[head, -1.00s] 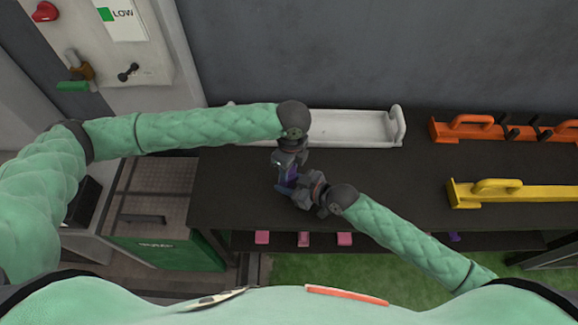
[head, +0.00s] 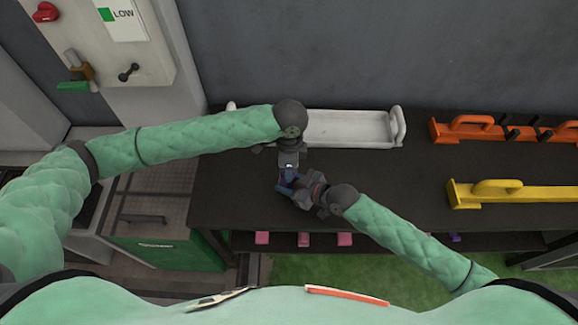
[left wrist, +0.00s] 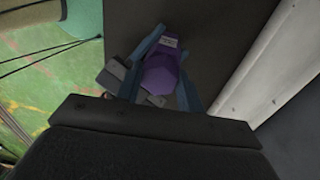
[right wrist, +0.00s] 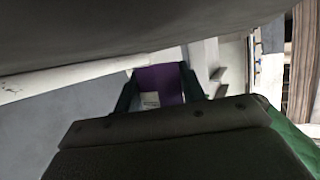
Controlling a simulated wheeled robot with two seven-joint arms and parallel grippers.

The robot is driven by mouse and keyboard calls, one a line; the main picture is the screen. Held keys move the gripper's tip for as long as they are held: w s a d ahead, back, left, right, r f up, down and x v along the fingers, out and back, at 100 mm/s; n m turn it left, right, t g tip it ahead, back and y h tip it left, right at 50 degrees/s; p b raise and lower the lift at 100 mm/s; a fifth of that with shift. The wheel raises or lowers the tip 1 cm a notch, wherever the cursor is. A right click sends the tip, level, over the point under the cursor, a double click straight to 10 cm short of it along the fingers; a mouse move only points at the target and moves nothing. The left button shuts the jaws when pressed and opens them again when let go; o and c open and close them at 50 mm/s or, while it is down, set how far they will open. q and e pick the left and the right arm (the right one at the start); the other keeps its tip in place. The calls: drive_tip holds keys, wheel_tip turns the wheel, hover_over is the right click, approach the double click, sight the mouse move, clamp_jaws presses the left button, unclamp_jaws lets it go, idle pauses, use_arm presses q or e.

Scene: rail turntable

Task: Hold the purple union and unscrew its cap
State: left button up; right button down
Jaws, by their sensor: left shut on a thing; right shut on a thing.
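The purple union is between my two grippers above the dark bench, largely hidden by them in the head view. In the left wrist view the purple piece (left wrist: 160,75) sits between the blue fingers of my left gripper (left wrist: 166,58), with a small pale label at its far end. In the right wrist view the purple piece (right wrist: 165,84) is between the fingers of my right gripper (right wrist: 160,90), also with a pale patch. In the head view my left gripper (head: 288,168) comes from behind and my right gripper (head: 287,186) from the front right. The seam between cap and body cannot be made out.
A white tray (head: 350,128) lies at the back of the dark bench (head: 400,180). An orange holder (head: 467,133) and a yellow holder (head: 530,195) are to the right. Several pink pieces (head: 345,239) are on the lower shelf. The bench between my right gripper and the yellow holder is clear.

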use_arm(q)
drive_tip(key=n, duration=0.6)
drive_tip(key=shift+a, duration=0.15)
drive_tip(key=shift+w, duration=0.1)
idle(0.3)
drive_tip(key=n, duration=0.6)
drive_tip(key=shift+h, duration=0.3)
drive_tip(key=o, duration=1.2)
drive_tip(key=shift+s, duration=0.2)
